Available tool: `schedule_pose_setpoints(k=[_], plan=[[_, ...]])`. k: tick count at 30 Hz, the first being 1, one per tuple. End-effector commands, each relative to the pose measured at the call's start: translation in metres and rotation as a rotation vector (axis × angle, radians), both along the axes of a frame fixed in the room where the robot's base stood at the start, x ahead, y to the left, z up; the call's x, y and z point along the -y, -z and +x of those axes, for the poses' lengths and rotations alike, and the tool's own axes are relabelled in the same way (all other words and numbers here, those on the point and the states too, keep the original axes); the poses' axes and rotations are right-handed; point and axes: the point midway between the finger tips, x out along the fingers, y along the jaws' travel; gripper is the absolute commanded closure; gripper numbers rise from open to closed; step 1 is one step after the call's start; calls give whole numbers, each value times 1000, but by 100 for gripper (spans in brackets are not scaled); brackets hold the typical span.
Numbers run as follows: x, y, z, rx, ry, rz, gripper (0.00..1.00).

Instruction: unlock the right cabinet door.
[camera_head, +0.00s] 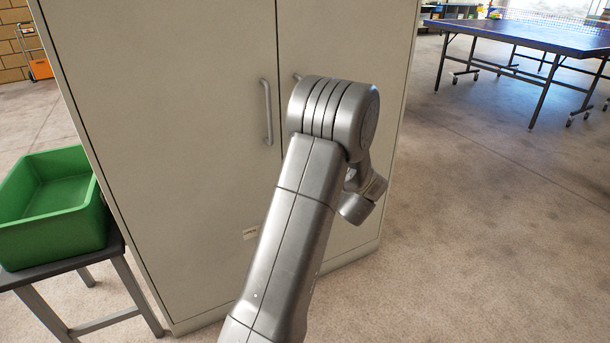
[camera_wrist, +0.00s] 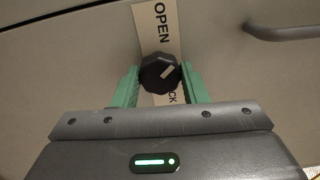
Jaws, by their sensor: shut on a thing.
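The grey cabinet's right door (camera_head: 345,40) is closed in the head view, partly covered by my arm. In the wrist view, the door surface (camera_wrist: 60,60) carries a black round knob (camera_wrist: 153,70) over a pale label (camera_wrist: 160,18). The label reads OPEN at the top; only "CK" shows below the knob. My gripper (camera_wrist: 160,84) is shut on the knob, one green finger on each side. The head view hides the knob and fingers behind my arm.
The left door (camera_head: 180,120) is closed, with a vertical handle (camera_head: 267,112). Another handle (camera_wrist: 285,32) shows at the wrist view's upper right. A green bin (camera_head: 55,225) stands on a small table at left. A blue table-tennis table (camera_head: 540,38) stands back right; floor before it is clear.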

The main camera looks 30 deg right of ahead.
Motion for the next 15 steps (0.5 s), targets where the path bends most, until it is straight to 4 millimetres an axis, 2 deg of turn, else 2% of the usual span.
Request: schedule_pose_setpoints(k=[15], plan=[[3,0,0,3,-4,-88,100]])
